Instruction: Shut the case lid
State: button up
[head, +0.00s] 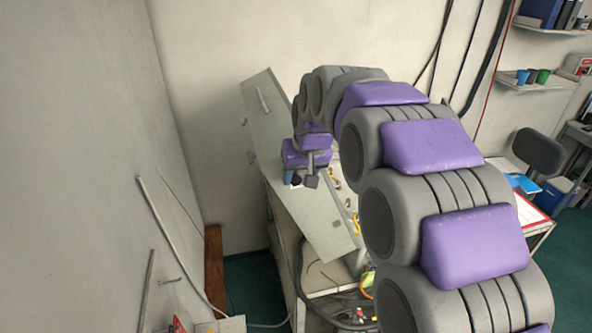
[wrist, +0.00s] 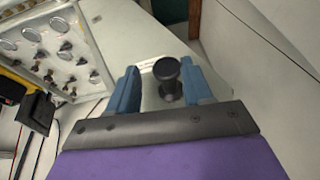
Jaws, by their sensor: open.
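The pale grey case (head: 325,232) stands against the back wall in the head view, with yellow fittings along its right side. A pale flat panel with a bar handle, which looks like the raised lid (head: 268,125), rises tilted behind my gripper. My gripper (head: 303,181) is over the case, in front of the panel's lower part. In the wrist view my gripper (wrist: 161,88) is open, with blue fingers apart. A black knob (wrist: 168,80) shows between them on a pale surface; I cannot tell whether they touch it. A panel with gauges and fittings (wrist: 58,48) is at left.
A wall (head: 95,140) runs close along the left. Hoses and cables (head: 345,310) lie below the case. A table with papers (head: 532,207) and a chair (head: 540,152) stand at right. Green floor (head: 252,290) shows left of the case.

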jog(key=shift+o, duration=0.3)
jog(key=shift+w+r, duration=0.1)
jog(key=shift+w, duration=0.1)
jog(key=shift+w+a+r, duration=0.1)
jog(key=shift+a+r, duration=0.25)
jog(key=shift+a, duration=0.2)
jog(key=c, duration=0.7)
grip_shut()
jog(key=shift+d+r, duration=0.1)
jog(key=shift+d, duration=0.05)
jog(key=shift+w+r, duration=0.1)
jog(key=shift+r, duration=0.1)
